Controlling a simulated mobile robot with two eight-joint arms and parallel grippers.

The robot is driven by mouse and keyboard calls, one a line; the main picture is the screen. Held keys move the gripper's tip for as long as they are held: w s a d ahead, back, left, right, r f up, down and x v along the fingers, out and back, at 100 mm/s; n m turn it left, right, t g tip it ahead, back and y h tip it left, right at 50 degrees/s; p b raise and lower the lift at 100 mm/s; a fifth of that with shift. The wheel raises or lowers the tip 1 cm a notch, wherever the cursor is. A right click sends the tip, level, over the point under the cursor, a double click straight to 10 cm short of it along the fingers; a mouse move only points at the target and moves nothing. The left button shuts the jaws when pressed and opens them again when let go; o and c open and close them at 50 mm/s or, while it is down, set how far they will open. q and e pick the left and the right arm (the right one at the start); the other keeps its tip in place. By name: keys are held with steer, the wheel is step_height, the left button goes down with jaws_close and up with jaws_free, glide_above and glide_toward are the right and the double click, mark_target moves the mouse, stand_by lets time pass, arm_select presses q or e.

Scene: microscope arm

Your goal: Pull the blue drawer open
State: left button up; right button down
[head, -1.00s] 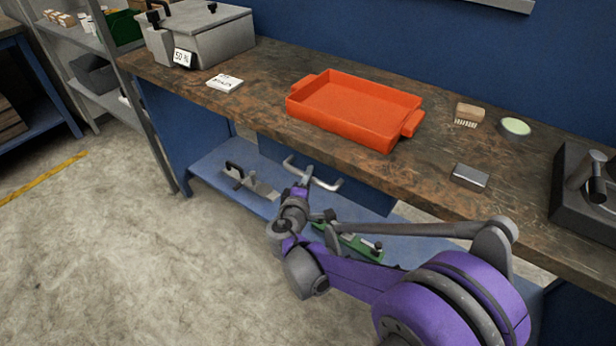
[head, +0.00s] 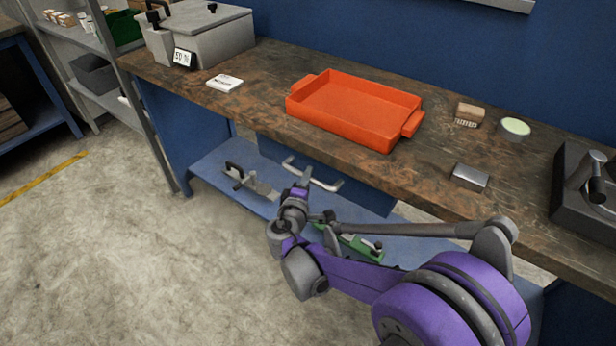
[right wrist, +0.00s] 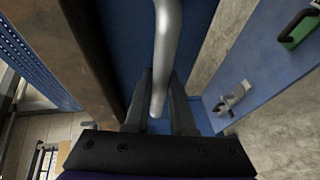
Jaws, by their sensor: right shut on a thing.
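My right gripper (head: 304,180) is at the middle of the handle. In the right wrist view the handle (right wrist: 167,45) runs between the two dark fingers of the gripper (right wrist: 158,100), which are shut on it. The blue drawer front (right wrist: 125,35) is behind the handle there. How far the drawer stands out is hard to tell. My left gripper is not in view.
An orange tray (head: 350,108) stands on the bench top (head: 265,85) above the drawer. The floor (head: 130,240) in front is clear at the left.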

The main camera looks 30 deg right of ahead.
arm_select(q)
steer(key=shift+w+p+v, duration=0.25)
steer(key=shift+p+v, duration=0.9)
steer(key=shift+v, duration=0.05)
arm_select(e)
steer(key=s+a, duration=0.4)
steer(key=a, duration=0.7)
steer(key=s+a, duration=0.5)
steer(key=a, duration=0.6)
steer(key=shift+s+a, duration=0.2)
steer(key=shift+a, duration=0.15)
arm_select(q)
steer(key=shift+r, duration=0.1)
arm_select(e)
steer(key=c, duration=0.8)
jaws_free()
steer(key=shift+o, duration=0.2)
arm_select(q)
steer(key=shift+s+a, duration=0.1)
